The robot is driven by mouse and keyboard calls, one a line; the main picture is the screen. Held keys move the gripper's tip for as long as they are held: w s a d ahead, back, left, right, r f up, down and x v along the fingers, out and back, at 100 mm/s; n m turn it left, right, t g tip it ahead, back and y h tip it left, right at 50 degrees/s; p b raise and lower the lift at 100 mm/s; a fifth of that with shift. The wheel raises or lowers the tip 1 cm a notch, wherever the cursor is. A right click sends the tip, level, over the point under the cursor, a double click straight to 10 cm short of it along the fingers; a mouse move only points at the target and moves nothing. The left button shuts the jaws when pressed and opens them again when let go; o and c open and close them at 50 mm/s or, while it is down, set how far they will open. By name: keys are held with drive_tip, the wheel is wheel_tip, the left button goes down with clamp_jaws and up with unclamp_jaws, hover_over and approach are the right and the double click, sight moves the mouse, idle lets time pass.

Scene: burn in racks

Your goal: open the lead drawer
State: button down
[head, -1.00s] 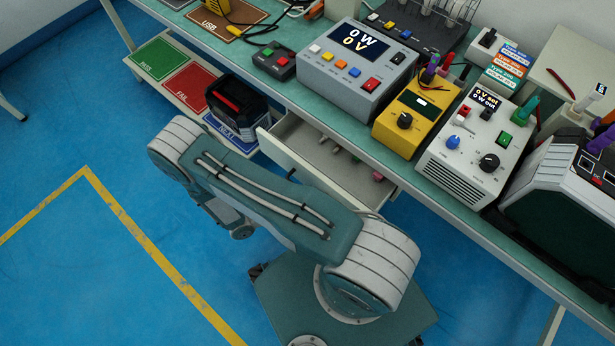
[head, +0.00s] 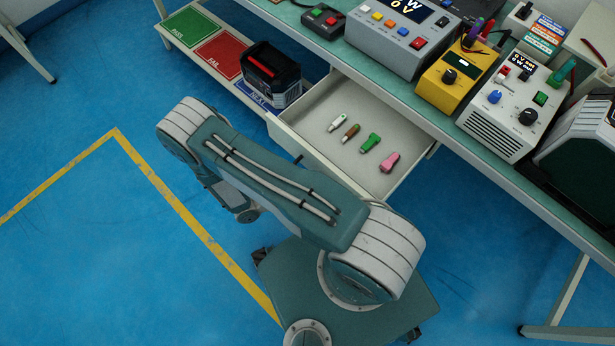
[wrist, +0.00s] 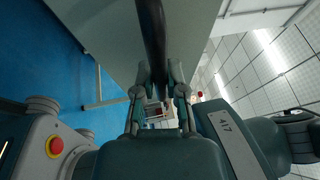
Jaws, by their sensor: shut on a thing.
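The lead drawer (head: 402,132) stands well out from under the bench in the head view. Four-sided and pale, it holds a white lead (head: 338,123), a brown one (head: 351,133), a green one (head: 370,142) and a pink one (head: 389,162). My arm covers part of its front, and my gripper is hidden there. In the wrist view my gripper (wrist: 161,72) is shut on the dark bar handle (wrist: 151,35), one finger on each side. A grey panel (wrist: 110,35), seemingly the drawer front, lies behind the handle.
The bench (head: 392,92) carries a grey power unit (head: 390,40), a yellow meter (head: 455,78) and a white supply (head: 510,110). A black battery pack (head: 270,75) sits on the side shelf left of the drawer. Blue floor is clear at left.

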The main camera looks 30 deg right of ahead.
drive_tip(key=shift+s+a+f, duration=0.1)
drive_tip(key=shift+s+f, duration=0.05)
drive_tip(key=c, duration=0.7)
unclamp_jaws()
drive_tip(key=a, duration=0.4)
drive_tip(key=a+f, duration=0.1)
drive_tip(key=a, duration=0.3)
drive_tip(key=a+f, duration=0.1)
drive_tip(key=a, duration=0.2)
drive_tip(key=shift+w+a, duration=0.4)
drive_tip(key=shift+a, duration=0.15)
